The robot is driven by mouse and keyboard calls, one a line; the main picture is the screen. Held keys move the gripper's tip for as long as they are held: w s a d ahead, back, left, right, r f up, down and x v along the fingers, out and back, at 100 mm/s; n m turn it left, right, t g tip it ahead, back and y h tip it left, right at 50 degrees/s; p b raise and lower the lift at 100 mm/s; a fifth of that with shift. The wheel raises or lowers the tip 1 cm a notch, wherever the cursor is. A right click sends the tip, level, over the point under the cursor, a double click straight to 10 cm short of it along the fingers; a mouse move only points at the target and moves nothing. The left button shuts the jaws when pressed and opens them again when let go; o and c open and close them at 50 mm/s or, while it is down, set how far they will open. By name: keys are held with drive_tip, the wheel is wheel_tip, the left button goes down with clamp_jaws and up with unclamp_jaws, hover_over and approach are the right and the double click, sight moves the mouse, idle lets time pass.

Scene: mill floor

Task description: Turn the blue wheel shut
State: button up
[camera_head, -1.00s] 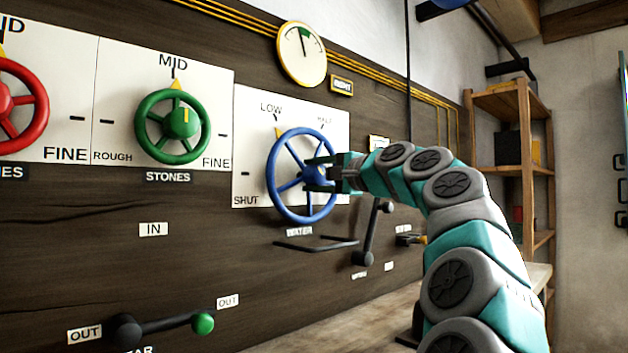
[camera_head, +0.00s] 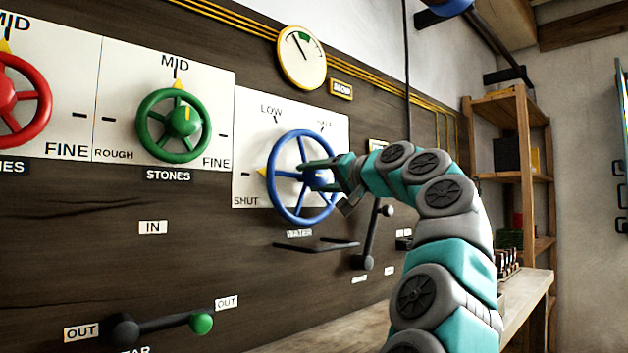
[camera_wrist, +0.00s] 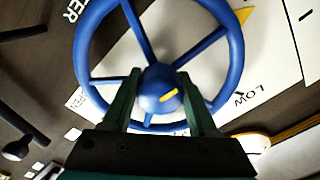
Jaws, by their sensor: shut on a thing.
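The blue wheel (camera_head: 272,190) is mounted on a white plate (camera_head: 246,120) with the words LOW and SHUT; a third word at the upper right is hard to read. Its yellow pointer (camera_head: 262,173) points left, close to the dash above SHUT. My gripper (camera_head: 312,176) reaches in from the right and is shut on the wheel's hub. In the wrist view the two fingers (camera_wrist: 160,80) stand on either side of the round blue hub (camera_wrist: 159,98), which has a yellow mark. The wheel's rim (camera_wrist: 238,70) and spokes spread around them.
A green wheel (camera_head: 144,112) and a red wheel (camera_head: 40,100) are to the left. A gauge (camera_head: 302,58) hangs above, with a sign (camera_head: 341,89) reading SLOW. A black lever (camera_head: 370,235) is below right. A green-knobbed lever (camera_head: 160,326) is lower left. Wooden shelves (camera_head: 528,150) stand right.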

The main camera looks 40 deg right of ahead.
sight(322, 178)
drive_tip(key=shift+f+n, duration=0.1)
drive_tip(key=shift+n, duration=0.3)
drive_tip(key=o, duration=1.4)
drive_tip(key=shift+c, duration=0.2)
drive_tip(key=shift+s+d+b, duration=0.15)
drive_tip(key=shift+s+b, duration=0.2)
drive_tip(key=shift+s, duration=1.6)
drive_tip(key=shift+s+d+b, duration=0.15)
drive_tip(key=shift+s+b, duration=0.2)
drive_tip(key=shift+s, duration=1.55)
